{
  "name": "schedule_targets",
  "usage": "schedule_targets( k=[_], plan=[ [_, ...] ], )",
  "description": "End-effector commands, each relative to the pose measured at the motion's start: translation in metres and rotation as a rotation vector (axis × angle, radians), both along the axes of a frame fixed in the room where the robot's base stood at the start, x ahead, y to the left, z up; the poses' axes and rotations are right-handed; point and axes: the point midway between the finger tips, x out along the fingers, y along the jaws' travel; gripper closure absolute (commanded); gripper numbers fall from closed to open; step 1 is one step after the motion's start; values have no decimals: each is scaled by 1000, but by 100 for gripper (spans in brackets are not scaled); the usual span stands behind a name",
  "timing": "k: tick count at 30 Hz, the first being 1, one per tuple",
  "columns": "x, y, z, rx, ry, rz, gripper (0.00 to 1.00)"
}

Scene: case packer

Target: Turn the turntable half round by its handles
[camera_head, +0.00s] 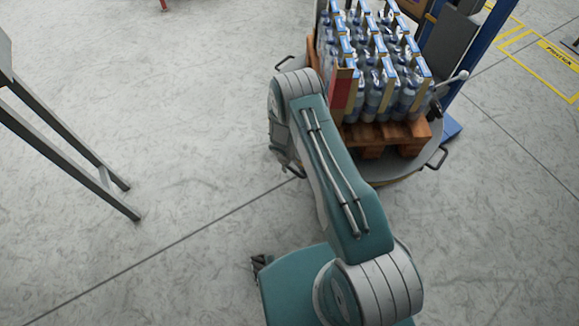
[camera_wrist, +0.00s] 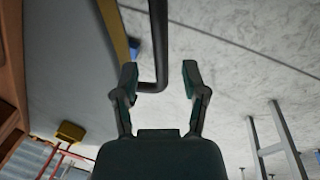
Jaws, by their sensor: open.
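The round grey turntable (camera_head: 428,154) carries a wooden pallet (camera_head: 412,134) stacked with several packs of bottles (camera_head: 376,92). Dark handles stand out from its rim: one at the right (camera_head: 438,158), one at the upper left (camera_head: 284,63), and one partly hidden by my wrist at the lower left. In the wrist view, my gripper (camera_wrist: 160,66) is open, with the bent dark handle bar (camera_wrist: 158,38) between its fingers. The bar bends left near the gripper's palm, close to the left finger; contact cannot be told. In the head view my arm hides the fingers.
A grey metal frame (camera_head: 70,145) stands on the floor at the left. A blue post (camera_head: 478,65) rises behind the turntable at the right, and a light lever (camera_head: 452,78) sticks out beside the bottles. The floor between the frame and the turntable is clear.

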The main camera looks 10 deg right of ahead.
Motion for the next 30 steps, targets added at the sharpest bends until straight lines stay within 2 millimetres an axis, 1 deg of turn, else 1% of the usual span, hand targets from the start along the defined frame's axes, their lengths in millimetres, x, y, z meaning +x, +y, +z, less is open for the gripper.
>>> schedule_targets(
  k=[1,3,6,15,16,17,18,19,20,30],
  plan=[
    [1,-1,-7,-1,1,0,44],
    [2,-1,-14,-3,0,0,44],
    [3,-1,-20,-5,0,0,44],
    [3,-1,-23,-5,-1,1,44],
    [3,-1,-23,-5,-1,1,52],
    [3,-1,-23,-4,0,1,66],
    [3,-2,-23,-3,-1,1,84],
    [3,-2,-23,-2,0,1,97],
    [3,-2,-23,-2,0,0,100],
    [3,-3,-24,-6,3,-2,100]
  ],
)
